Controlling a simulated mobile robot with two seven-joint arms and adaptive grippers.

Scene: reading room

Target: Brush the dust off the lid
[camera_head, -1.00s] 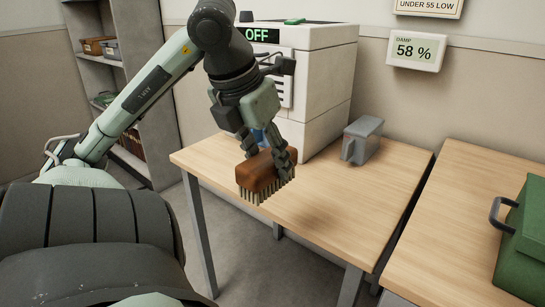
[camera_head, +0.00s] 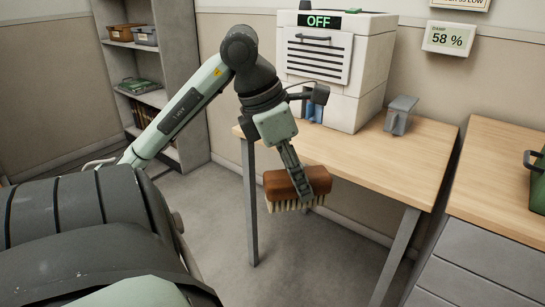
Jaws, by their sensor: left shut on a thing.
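My left gripper (camera_head: 306,185) is shut on a brown brush (camera_head: 285,184) with pale bristles pointing down. It holds the brush in the air, in front of the near edge of the wooden table (camera_head: 390,165). A green box (camera_head: 537,185) is cut off at the right edge of the view. Only its side and part of a dark handle show, and its lid and any dust on it cannot be made out. My right gripper is not in view.
A white machine (camera_head: 333,65) reading OFF stands on the table, with a grey container (camera_head: 399,115) to its right. A grey drawer cabinet (camera_head: 495,240) with a wooden top is at right. Shelves (camera_head: 150,60) stand at back left. Floor is clear between.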

